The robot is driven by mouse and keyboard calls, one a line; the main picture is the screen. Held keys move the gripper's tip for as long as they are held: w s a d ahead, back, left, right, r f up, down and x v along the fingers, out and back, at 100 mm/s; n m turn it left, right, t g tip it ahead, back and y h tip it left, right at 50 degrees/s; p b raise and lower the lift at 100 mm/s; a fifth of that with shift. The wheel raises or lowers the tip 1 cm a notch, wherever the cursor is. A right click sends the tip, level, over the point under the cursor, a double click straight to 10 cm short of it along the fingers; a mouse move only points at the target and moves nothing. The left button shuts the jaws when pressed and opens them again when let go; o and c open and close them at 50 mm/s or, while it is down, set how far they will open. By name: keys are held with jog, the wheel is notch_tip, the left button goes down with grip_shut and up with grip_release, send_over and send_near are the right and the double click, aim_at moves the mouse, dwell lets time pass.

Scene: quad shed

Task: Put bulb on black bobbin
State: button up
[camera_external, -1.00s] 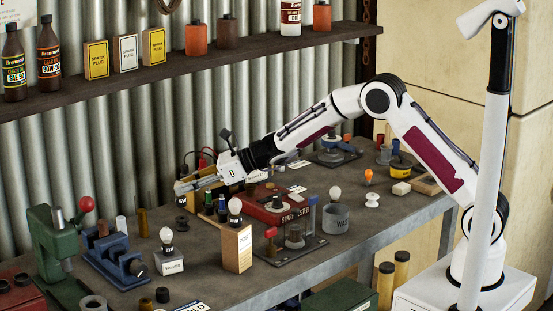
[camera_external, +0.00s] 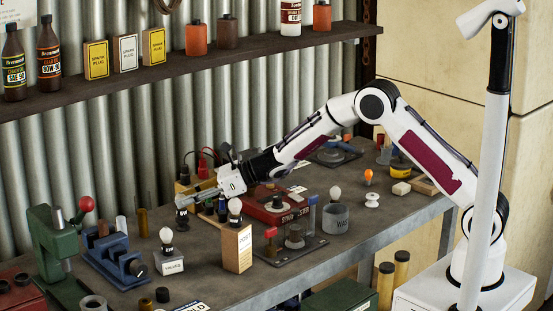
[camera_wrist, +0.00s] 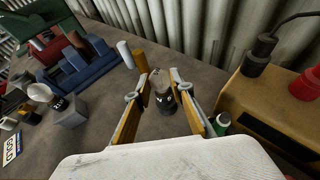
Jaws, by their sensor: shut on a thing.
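My gripper (camera_external: 181,204) is low over the back left of the bench. In the wrist view my gripper (camera_wrist: 163,80) has its two fingers on either side of a bulb (camera_wrist: 161,77), shut on it. The bulb's glass is up and its dark, white-marked base (camera_wrist: 166,102) is down; it looks roughly upright. In the external view the black bobbin (camera_external: 181,222) is a small dark shape on the bench just below the fingertips. In the wrist view I cannot separate the bobbin from the bulb's dark base, nor tell whether they touch.
A yellow-brown box (camera_wrist: 265,100) with black and red terminals stands close on the right in the wrist view, beside a small green-capped bottle (camera_wrist: 221,122). A blue vice (camera_wrist: 85,65) is to the left.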

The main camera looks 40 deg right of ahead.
jog(key=shift+f, duration=0.1)
jog(key=o, duration=1.1)
jog(key=shift+s+d+r, duration=0.15)
jog(key=shift+d+r, duration=0.1)
jog(key=v, duration=1.1)
jog(key=shift+s, duration=0.2)
jog(key=shift+d, duration=0.1)
jog(key=shift+r, duration=0.1)
